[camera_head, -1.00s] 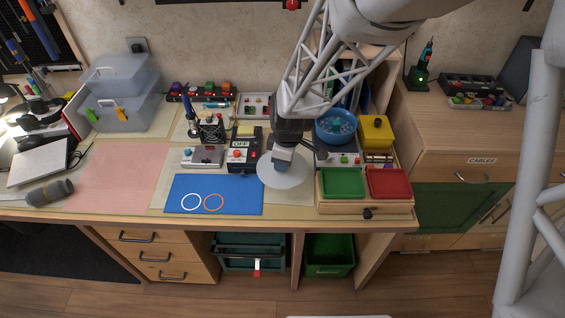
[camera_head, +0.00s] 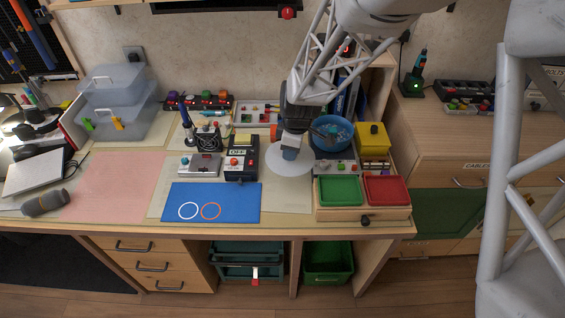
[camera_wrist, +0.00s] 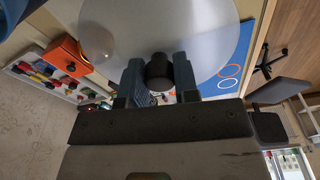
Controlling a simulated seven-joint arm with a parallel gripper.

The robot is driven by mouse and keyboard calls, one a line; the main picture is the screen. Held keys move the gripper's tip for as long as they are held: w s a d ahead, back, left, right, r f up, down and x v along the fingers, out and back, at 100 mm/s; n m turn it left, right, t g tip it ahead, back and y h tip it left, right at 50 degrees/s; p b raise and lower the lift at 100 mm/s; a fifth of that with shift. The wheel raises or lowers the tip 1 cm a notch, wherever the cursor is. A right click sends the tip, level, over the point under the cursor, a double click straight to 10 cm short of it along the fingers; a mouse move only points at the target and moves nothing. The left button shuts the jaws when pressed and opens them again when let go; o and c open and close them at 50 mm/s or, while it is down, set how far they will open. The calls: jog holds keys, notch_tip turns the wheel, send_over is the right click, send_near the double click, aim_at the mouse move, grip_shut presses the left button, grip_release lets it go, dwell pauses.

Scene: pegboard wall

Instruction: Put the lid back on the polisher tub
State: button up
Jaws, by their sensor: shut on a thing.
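My gripper (camera_head: 290,153) is shut on the dark knob (camera_wrist: 158,72) of a round, pale, translucent lid (camera_head: 289,164). In the head view the lid is over the worktop, just right of the blue mat. In the wrist view the lid (camera_wrist: 205,35) spreads out beyond the fingertips. The polisher tub (camera_head: 333,143) is a round blue bowl with light-blue pieces inside, behind and to the right of the lid. It is open on top, and my gripper hides part of its left side. The gap between lid and worktop is hard to judge.
Green (camera_head: 340,190) and red (camera_head: 387,189) trays stand in front of the tub, with a yellow box (camera_head: 373,138) to its right. A black switch box (camera_head: 241,163) is left of the lid. The blue mat (camera_head: 238,205) is clear apart from two printed rings.

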jog(key=w+d+r, duration=0.3)
jog(key=w+d, duration=0.4)
jog(key=w+d+r, duration=0.2)
jog(key=w+d, duration=0.5)
jog(key=w, duration=0.1)
jog(key=shift+d+r, duration=0.4)
jog(key=shift+f, duration=0.25)
jog(key=shift+f, duration=2.95)
jog(key=shift+f, duration=0.2)
jog(key=o, duration=1.5)
jog(key=shift+r, duration=0.2)
jog(key=shift+r, duration=3.3)
